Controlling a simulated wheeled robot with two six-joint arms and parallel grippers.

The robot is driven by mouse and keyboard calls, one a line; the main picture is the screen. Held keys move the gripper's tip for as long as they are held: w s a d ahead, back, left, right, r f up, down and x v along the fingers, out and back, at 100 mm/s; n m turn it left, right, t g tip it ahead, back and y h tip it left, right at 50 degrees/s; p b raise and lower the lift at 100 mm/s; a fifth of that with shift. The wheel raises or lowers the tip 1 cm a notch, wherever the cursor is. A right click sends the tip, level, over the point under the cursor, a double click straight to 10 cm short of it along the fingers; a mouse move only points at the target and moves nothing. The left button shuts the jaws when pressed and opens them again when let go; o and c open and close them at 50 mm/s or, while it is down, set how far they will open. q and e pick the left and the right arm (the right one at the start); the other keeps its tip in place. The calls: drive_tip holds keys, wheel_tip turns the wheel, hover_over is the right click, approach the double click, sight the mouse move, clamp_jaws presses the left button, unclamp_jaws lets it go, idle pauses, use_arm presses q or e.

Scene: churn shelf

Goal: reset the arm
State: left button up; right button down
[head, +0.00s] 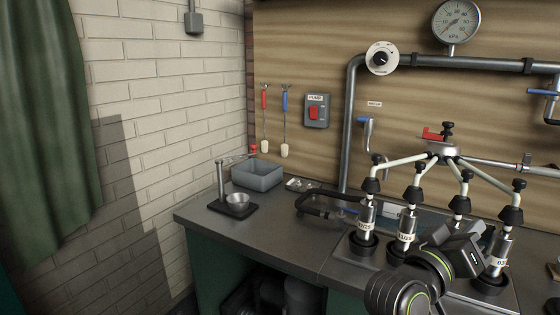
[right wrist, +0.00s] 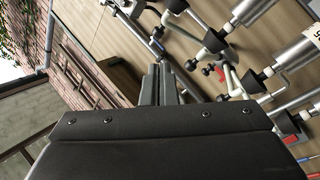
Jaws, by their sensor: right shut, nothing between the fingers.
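My right arm comes in from the bottom right of the head view, a dark arm with a thin green ring. Its gripper (head: 436,235) is in front of the milking claw (head: 436,152), among the claw's metal cups; I cannot tell whether it touches them. In the right wrist view the two dark fingers (right wrist: 160,85) are together with nothing between them. The claw's silver cups (right wrist: 300,51) and white tubes show tilted on the right of that view, beyond the fingers. My left gripper does not show.
A dark bench top (head: 285,232) runs along the wall. A pipe (head: 352,130), a gauge (head: 456,20) and a pump switch box (head: 316,111) are on the wooden wall.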

drive_tip(key=s+d+f+n+y, duration=0.1)
drive_tip(key=s+f+y, duration=0.15)
drive_tip(key=f, duration=0.65)
drive_tip(key=s+d+f+n+g+y, duration=0.1)
drive_tip(key=s+f+y, duration=0.15)
drive_tip(key=f, duration=0.55)
drive_tip(key=s+d+f+n+y, duration=0.15)
drive_tip(key=f+y, duration=0.25)
drive_tip(key=f, duration=0.5)
drive_tip(key=s+a+f+g+y, duration=0.2)
drive_tip(key=s+f+g+y, duration=0.1)
drive_tip(key=s+f, duration=0.55)
drive_tip(key=s+a+f+g+y, duration=0.25)
drive_tip(key=s+f+y, duration=0.2)
drive_tip(key=s, duration=0.75)
wheel_tip(320, 180, down, 21)
drive_tip(key=d+g+p, duration=0.2)
drive_tip(key=p, duration=0.2)
drive_tip(key=s+a+f+p, duration=0.1)
drive_tip(key=s+f+p, duration=0.2)
drive_tip(key=s+f, duration=0.9)
drive_tip(key=shift+s+a+g+p, duration=0.3)
drive_tip(key=shift+s+g+p, duration=0.1)
drive_tip(key=shift+s, duration=0.8)
